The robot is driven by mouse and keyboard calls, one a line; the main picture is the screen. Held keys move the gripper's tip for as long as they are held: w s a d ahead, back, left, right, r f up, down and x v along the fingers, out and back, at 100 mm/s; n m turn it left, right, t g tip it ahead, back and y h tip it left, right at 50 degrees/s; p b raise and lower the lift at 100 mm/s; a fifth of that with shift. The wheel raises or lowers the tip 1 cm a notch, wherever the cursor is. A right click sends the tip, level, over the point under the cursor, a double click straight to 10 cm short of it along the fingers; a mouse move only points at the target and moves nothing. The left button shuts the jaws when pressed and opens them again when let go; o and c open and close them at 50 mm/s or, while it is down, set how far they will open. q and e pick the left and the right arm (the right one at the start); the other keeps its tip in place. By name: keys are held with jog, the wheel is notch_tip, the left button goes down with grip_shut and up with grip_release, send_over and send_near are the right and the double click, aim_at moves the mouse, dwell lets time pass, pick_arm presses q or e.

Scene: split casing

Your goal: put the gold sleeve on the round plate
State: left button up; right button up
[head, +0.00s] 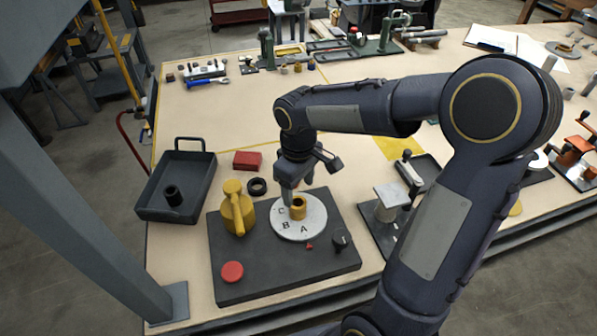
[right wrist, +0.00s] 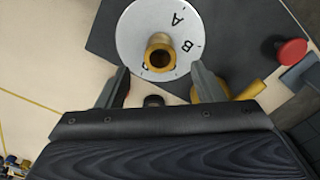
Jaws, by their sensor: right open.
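The gold sleeve (head: 298,209) stands upright on the pale round plate (head: 312,220), towards its rim near the letter C. The plate carries the letters A, B and C and lies on a dark base board. In the right wrist view the sleeve (right wrist: 160,54) shows its open bore, with the plate (right wrist: 135,25) around it. My right gripper (head: 298,190) is at the sleeve, pointing down. In the right wrist view its two fingers (right wrist: 159,72) are spread apart, with a gap on each side of the sleeve. My left gripper is not in view.
The dark board (head: 235,285) also bears a yellow part (head: 237,208), a red knob (head: 232,271) and a small black knob (head: 341,239). A black tray (head: 152,205) holding a dark ring stands left. A red block (head: 247,161) and black ring (head: 257,187) lie behind.

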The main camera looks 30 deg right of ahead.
notch_tip(320, 180, up, 5)
jog(key=s+a+m+t+y, duration=0.2)
jog(key=s+m, duration=0.1)
jog(key=s, duration=0.5)
jog(key=s+a+m+t+y, duration=0.1)
jog(key=s+a+m+t, duration=0.1)
jog(key=s, duration=0.7)
jog(key=shift+r+m+t+y, duration=0.25)
jog(key=shift+m+t+y, duration=0.15)
jog(key=shift+m+t, duration=0.4)
jog(key=shift+a, duration=0.1)
